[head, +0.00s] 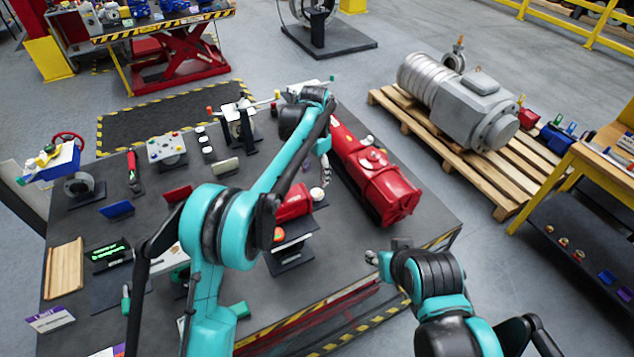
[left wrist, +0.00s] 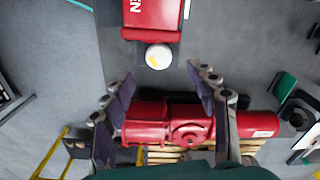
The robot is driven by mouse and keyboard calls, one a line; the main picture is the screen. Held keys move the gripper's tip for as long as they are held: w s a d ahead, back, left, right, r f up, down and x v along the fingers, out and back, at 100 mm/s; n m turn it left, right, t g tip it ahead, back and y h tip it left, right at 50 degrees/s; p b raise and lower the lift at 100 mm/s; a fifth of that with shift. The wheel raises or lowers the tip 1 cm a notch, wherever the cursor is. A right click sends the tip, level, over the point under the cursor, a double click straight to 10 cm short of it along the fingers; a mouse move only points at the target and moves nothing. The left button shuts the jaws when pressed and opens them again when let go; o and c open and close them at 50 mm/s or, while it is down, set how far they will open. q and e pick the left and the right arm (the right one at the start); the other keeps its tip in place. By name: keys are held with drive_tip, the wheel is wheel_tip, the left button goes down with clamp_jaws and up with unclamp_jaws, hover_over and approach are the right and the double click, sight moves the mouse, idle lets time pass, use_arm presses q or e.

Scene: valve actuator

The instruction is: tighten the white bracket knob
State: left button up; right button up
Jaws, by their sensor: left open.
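The white knob (left wrist: 158,56) is round with a small yellow mark. It sits at the end of a red box-shaped body in the left wrist view. In the head view the knob (head: 317,194) shows at the right end of the red body (head: 294,204), on a dark stand. My left gripper (left wrist: 163,88) is open and empty, its two fingers on either side of the knob's line but apart from it. In the head view the left gripper (head: 325,170) hangs close above the knob, partly hidden by its arm. My right gripper (head: 375,258) is over the table's front right; its fingers are unclear.
A large red actuator (head: 375,175) lies on the table just right of the knob; the left wrist view shows it behind my fingers. A bracket stand (head: 240,125) with a horizontal rod is farther back. A grey motor (head: 460,95) rests on a wooden pallet beyond the table.

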sight(317, 192)
use_arm(q)
drive_tip(key=shift+w+d+f, duration=0.1)
drive_tip(key=shift+d+f, duration=0.2)
drive_tip(key=shift+f, duration=0.15)
wheel_tip(317, 192, down, 7)
drive_tip(key=shift+f+p, duration=0.15)
drive_tip(key=shift+p, duration=0.35)
drive_tip(key=shift+c, duration=0.3)
drive_tip(key=c, duration=1.1)
